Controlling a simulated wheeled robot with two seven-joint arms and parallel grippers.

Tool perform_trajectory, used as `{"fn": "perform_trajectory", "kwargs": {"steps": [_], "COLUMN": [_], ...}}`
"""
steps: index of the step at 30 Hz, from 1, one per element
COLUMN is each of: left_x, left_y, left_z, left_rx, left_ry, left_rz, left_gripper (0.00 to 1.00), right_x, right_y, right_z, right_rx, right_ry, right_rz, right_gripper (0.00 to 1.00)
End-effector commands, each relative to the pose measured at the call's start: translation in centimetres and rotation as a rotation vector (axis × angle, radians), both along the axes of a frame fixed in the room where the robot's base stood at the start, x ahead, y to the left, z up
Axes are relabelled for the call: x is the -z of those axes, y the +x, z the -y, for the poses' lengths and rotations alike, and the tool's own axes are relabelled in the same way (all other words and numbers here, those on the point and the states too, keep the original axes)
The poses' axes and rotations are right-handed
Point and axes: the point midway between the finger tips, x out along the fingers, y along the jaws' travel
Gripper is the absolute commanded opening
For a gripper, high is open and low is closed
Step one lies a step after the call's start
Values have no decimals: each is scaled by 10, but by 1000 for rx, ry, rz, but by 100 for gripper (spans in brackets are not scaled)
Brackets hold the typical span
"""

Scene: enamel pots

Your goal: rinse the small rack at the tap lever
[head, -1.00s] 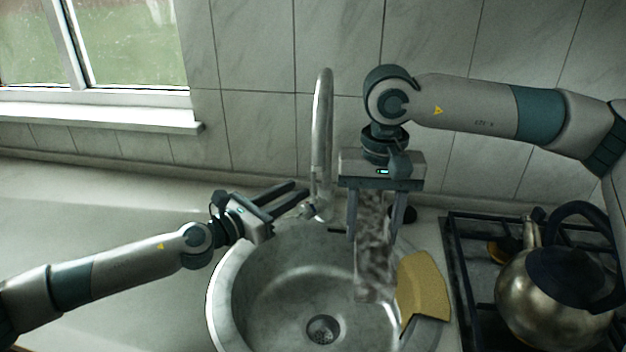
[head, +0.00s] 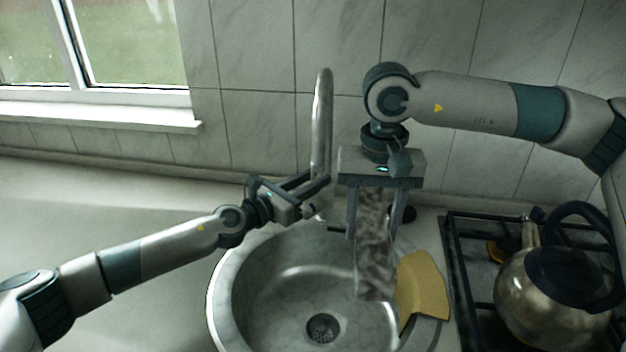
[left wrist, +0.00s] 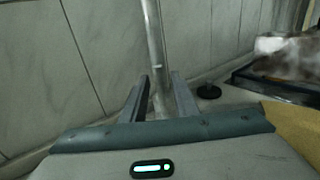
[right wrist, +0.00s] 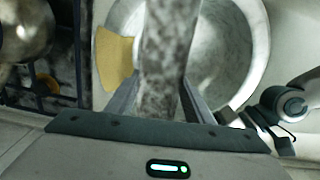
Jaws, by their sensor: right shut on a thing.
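The small rack (head: 375,262) looks like a long mottled grey-brown slab. My right gripper (head: 373,232) is shut on its upper end and holds it hanging upright over the right side of the sink; the right wrist view also shows the rack (right wrist: 165,45) between the fingers. The tall metal tap (head: 321,115) stands behind the sink. My left gripper (head: 319,181) is open at the tap's lower part. In the left wrist view the tap's column (left wrist: 155,45) shows between the spread fingers; contact cannot be told. The tap lever cannot be made out behind my left gripper.
The round sink (head: 240,300) has a drain (head: 322,328) at its bottom. A yellow cloth-like piece (head: 423,285) lies at its right rim. A kettle (head: 530,305) stands on the hob (head: 452,240) at the right. The counter (head: 110,200) at the left is clear.

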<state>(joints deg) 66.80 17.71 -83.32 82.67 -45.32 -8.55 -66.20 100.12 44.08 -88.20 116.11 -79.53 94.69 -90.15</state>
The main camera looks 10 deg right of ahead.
Motion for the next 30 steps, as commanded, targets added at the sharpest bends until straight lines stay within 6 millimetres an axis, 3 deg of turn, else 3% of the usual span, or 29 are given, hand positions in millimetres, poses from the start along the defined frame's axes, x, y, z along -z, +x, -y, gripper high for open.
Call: {"fn": "perform_trajectory", "kwargs": {"steps": [2,6,30], "left_x": [0,0,0], "left_y": [0,0,0], "left_z": [0,0,-1], "left_rx": [0,0,-1], "left_ry": [0,0,0], "left_rz": [0,0,0], "left_gripper": [27,0,0], "right_x": [0,0,0], "right_y": [0,0,0], "right_z": [0,0,0], "right_rx": [0,0,0], "right_ry": [0,0,0], "right_rz": [0,0,0], "right_gripper": [21,21,21]}}
